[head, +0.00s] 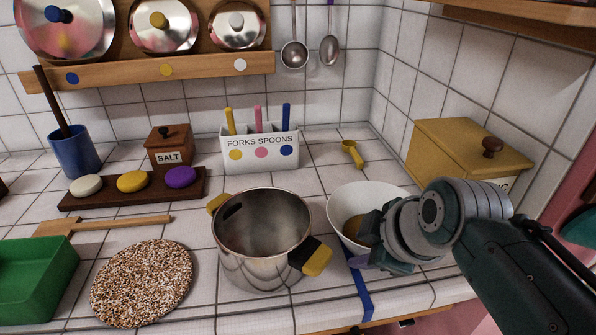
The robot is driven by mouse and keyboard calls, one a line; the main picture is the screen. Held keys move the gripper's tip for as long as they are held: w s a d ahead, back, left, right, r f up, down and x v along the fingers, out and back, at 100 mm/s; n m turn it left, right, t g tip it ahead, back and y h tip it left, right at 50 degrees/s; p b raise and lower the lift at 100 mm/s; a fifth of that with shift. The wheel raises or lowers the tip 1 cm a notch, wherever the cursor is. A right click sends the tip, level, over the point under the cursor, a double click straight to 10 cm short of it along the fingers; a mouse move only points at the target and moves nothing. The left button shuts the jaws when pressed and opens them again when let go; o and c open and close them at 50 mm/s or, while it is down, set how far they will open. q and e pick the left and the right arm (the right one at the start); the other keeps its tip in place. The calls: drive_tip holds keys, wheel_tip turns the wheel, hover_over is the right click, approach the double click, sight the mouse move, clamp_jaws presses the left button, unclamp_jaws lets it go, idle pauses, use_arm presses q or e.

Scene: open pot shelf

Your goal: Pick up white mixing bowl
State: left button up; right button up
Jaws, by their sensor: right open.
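The white mixing bowl (343,203) stands on the tiled counter, right of the steel pot. Something brownish shows inside it, but I cannot tell what it is. My right gripper (372,237) is over the bowl's right side and hides that part of the bowl. Its jaws are open. I cannot tell whether a finger touches the rim. My left gripper is not in view.
A steel pot (262,245) with yellow and black handles stands close left of the bowl. A blue strip (361,294) lies at the front edge. A yellow scoop (352,153) lies behind. A yellow box (458,150) stands back right. A speckled round mat (142,282) lies left.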

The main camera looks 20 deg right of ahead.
clamp_jaws()
idle(1.4)
